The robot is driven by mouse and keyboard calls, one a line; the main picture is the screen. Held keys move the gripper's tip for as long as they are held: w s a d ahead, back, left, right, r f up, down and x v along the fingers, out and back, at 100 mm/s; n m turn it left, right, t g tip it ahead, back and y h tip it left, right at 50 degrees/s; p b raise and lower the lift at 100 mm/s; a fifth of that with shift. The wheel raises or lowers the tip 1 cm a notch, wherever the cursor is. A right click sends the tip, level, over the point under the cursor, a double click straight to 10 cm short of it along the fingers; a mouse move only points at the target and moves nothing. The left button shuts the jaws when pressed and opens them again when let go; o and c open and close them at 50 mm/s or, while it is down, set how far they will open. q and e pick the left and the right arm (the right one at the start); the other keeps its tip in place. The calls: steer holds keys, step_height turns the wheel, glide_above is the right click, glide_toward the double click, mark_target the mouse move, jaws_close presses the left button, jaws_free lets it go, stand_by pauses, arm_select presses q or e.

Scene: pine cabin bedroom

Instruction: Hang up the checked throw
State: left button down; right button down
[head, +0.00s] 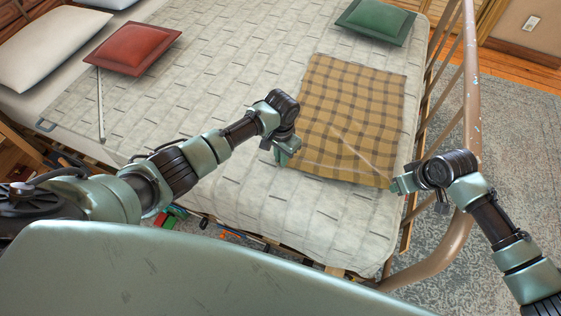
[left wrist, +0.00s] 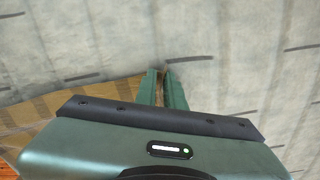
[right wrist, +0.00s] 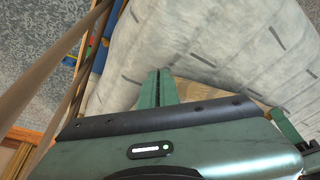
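The checked throw (head: 352,105), tan with dark lines, lies spread over the bed's near right part, with a faint crease toward its near right corner. My left gripper (head: 284,155) is at its near left corner. In the left wrist view my left gripper's fingers (left wrist: 163,88) are close together with the throw (left wrist: 100,92) between them. My right gripper (head: 397,186) is at the near right corner. In the right wrist view my right gripper's fingers (right wrist: 158,88) are together, with the throw (right wrist: 195,94) running right from them; the pinched cloth is mostly hidden.
A tan metal rail (head: 470,100) with chipped paint runs along the bed's right end, close to my right arm. A green cushion (head: 376,21), a red cushion (head: 131,48) and white pillows (head: 50,48) lie on the bed (head: 215,75). Toys (head: 172,216) lie below the near edge.

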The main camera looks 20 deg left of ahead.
arm_select(q)
steer(key=shift+s+a+f, duration=0.1)
steer(key=shift+a, duration=0.25)
arm_select(e)
steer(key=shift+d, duration=0.15)
arm_select(q)
steer(key=shift+r, duration=2.55)
arm_select(e)
steer(key=shift+w+d, duration=0.1)
